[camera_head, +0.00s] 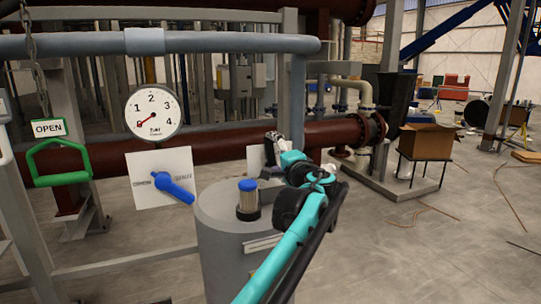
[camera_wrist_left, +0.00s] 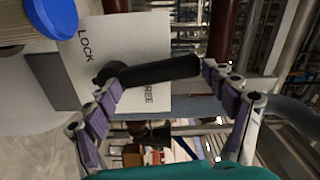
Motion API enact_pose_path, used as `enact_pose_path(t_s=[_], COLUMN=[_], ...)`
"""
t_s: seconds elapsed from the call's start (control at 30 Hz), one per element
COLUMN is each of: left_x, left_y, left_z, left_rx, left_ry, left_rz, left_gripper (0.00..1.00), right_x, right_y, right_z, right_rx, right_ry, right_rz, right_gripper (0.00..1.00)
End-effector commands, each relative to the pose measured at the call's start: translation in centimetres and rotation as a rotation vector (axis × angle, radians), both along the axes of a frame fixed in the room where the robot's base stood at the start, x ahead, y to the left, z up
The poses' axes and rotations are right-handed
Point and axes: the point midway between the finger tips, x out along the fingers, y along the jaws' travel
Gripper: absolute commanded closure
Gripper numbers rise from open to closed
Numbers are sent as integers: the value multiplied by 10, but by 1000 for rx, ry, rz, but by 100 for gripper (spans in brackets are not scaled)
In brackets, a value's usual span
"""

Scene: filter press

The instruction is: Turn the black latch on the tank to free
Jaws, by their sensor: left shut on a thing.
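The grey tank (camera_head: 222,245) stands at the lower middle of the head view. A white plate (camera_wrist_left: 140,32) marked LOCK and FREE shows behind the black latch (camera_wrist_left: 160,72) in the left wrist view. The latch lies across the plate, beside the word FREE and partly over its first letter. My left gripper (camera_head: 274,148) is above and behind the tank's right side. The head view mostly hides the latch behind the gripper. My right gripper is not in view.
A blue-capped cylinder (camera_head: 247,198) stands on the tank top, close to my left arm. A blue handle (camera_head: 174,188) on a white plate, a gauge (camera_head: 153,111) and a green handle (camera_head: 58,165) are at left. A cardboard box (camera_head: 425,142) stands on the right; floor there is open.

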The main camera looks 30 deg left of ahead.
Motion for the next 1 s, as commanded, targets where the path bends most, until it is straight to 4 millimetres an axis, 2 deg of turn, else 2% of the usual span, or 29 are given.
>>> enact_pose_path(t_s=[0.03, 0.33, 0.9, 0.93, 1.0], left_x=[2, 7, 9, 9, 9], left_y=[0, -5, -6, -6, -6], left_z=[4, 5, 4, 4, 4], left_rx=[26, 107, 129, 129, 128], left_ry=[20, 114, 141, 141, 141], left_rz=[-1, 1, 1, 1, 1], left_gripper=[68, 68, 68, 14, 0], right_x=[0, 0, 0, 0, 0], right_y=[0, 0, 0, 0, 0], right_z=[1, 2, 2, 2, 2], right_rx=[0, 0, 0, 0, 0], right_ry=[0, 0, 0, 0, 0], right_rz=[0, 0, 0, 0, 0], right_gripper=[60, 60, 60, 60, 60])
